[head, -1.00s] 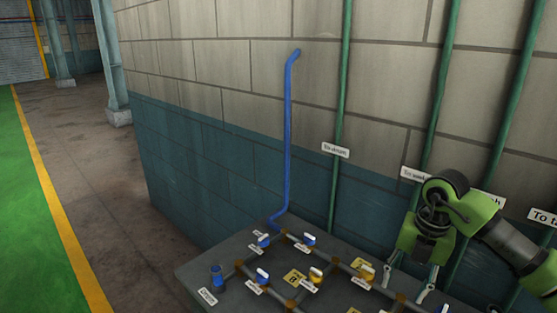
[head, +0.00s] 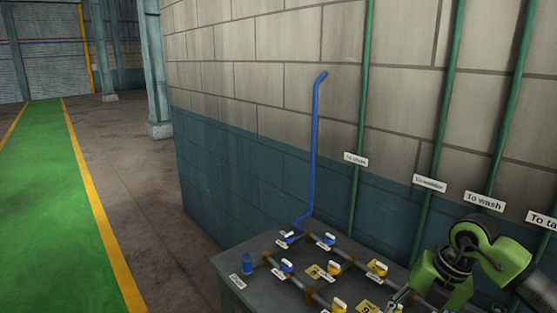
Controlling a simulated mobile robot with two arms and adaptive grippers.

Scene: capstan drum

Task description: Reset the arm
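My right arm comes in from the right, green and black, with its wrist bent over the right part of a grey bench. My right gripper (head: 398,302) points down near the bench's front right, partly cut off by the bottom edge, so its finger opening is unclear. I see nothing held in the visible part. My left gripper is not in view.
A blue pipe (head: 315,150) rises from the bench along the block wall. Green pipes (head: 362,110) with labels such as "To wash" (head: 484,201) run up the wall behind my arm. A green walkway (head: 55,200) with yellow edges lies clear at left, beyond bare floor.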

